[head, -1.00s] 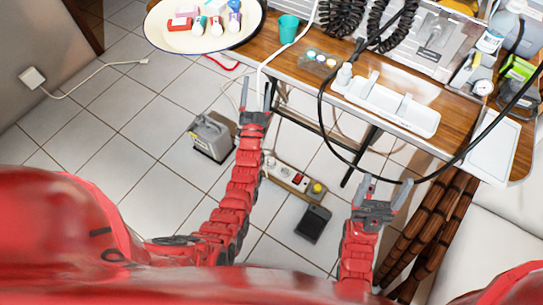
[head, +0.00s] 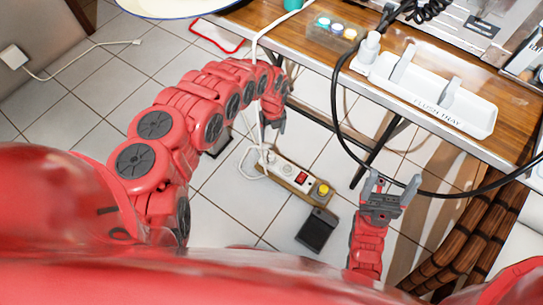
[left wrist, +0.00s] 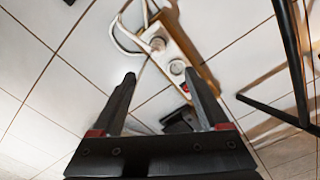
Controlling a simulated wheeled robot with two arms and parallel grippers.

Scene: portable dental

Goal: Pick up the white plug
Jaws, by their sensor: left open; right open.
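A power strip (head: 290,172) with a red switch and a yellow part lies on the floor below the table. A white cord (head: 258,100) hangs from the table and loops at the strip's left end. A white plug cannot be clearly told apart from the cord and sockets there; the left wrist view shows a pale round piece (left wrist: 157,43) at that end. My left gripper (head: 267,125) is open and empty above the strip; its fingers also show in the left wrist view (left wrist: 160,76). My right gripper (head: 395,183) is open and empty by the table's front edge.
A black cable (head: 334,105) loops off the table near my right gripper. Black table legs (head: 378,152) stand right of the strip. A black pedal-like box (head: 316,230) lies in front. Another white cord (head: 85,60) runs from a wall box to a loose end on the floor.

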